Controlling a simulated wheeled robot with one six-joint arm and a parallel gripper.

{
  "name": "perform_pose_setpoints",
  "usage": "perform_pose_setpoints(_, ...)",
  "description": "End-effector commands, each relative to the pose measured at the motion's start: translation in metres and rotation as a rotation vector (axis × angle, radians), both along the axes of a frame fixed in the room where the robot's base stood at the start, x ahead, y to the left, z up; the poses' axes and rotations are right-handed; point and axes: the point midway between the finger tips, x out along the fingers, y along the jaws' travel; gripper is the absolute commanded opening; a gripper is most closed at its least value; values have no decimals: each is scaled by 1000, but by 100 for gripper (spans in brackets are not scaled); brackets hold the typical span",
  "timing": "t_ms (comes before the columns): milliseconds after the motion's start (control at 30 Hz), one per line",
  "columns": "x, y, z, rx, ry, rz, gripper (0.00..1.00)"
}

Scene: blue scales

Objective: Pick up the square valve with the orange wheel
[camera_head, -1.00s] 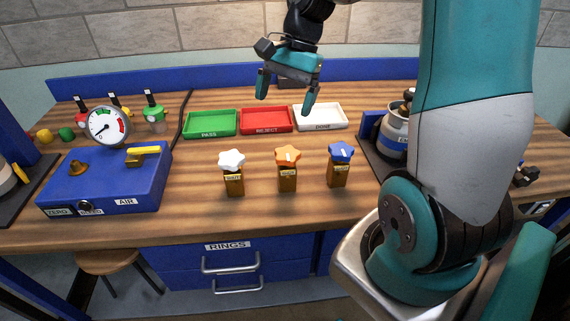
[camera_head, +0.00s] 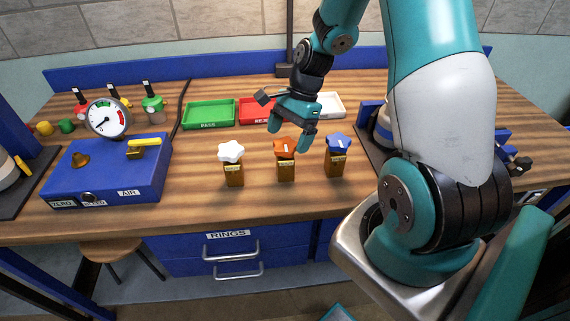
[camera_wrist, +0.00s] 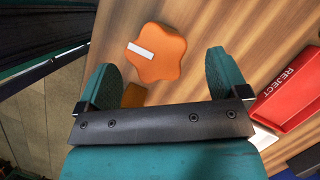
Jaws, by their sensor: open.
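The square valve with the orange wheel (camera_head: 285,146) stands upright on the bench, the middle one of three valves in a row. Its square brown body (camera_head: 286,170) carries a small label. My gripper (camera_head: 290,135) is open and empty, just above and behind the orange wheel. In the wrist view the orange wheel (camera_wrist: 156,53) with a white bar on top lies ahead of and roughly between my open fingers (camera_wrist: 163,82). Part of the brown body (camera_wrist: 134,96) shows below the wheel; the rest is hidden.
The white-wheel valve (camera_head: 231,152) stands left and the blue-wheel valve (camera_head: 338,143) right, both close by. Behind are a green tray (camera_head: 208,115), a red tray (camera_head: 257,104) and a white tray (camera_head: 331,101). A blue gauge box (camera_head: 107,174) stands left.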

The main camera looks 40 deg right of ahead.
Motion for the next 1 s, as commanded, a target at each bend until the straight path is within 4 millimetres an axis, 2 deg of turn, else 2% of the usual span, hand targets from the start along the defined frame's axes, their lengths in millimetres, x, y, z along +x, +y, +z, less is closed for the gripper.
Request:
perform_pose_setpoints(167, -5, 17, -20, 4, 6, 4, 93)
perform_pose_setpoints(300, -4, 23, -37, 2, 3, 1, 93)
perform_pose_setpoints(567, -4, 24, -42, 1, 1, 0, 93)
perform_pose_setpoints(600, -4, 24, -42, 1, 1, 0, 90)
perform_pose_setpoints(900, -4, 23, -41, 1, 1, 0, 21)
perform_pose_setpoints(967, -4, 23, -41, 0, 0, -1, 8)
perform_pose_setpoints(1000, -4, 23, -41, 1, 0, 0, 4)
